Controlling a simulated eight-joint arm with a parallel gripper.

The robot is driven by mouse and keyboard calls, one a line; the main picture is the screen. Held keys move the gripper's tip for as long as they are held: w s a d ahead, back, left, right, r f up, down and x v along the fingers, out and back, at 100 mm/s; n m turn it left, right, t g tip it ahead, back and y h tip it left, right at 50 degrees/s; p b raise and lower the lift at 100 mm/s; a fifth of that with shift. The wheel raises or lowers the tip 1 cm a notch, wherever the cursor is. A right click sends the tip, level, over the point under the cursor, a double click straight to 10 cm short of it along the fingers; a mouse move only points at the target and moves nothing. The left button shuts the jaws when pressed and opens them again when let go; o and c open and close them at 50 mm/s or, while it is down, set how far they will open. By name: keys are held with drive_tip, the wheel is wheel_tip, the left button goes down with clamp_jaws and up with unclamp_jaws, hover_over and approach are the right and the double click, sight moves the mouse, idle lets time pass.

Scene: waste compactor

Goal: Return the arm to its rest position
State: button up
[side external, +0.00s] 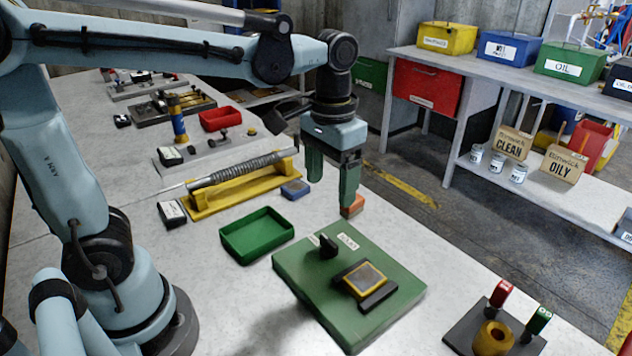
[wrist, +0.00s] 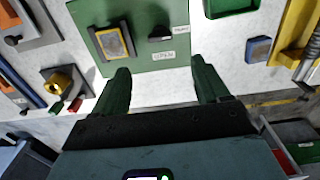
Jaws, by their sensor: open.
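My gripper (side external: 333,180) hangs with its two green fingers pointing down, near the far edge of the bench, above and behind the green board. In the wrist view my gripper (wrist: 161,85) has its fingers wide apart with nothing between them.
A green tray (side external: 257,235), a blue block (side external: 295,189) and a yellow stand (side external: 240,186) with a spring rod are to the left. A dark plate (side external: 465,335) with a brass ring and red and green handles is at front right. A shelf (side external: 540,85) with bins stands across the aisle.

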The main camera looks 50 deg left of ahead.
drive_tip(key=s+a+f+t, duration=0.3)
drive_tip(key=s+a+t, duration=0.1)
drive_tip(key=t, duration=0.3)
drive_tip(key=shift+a, duration=0.15)
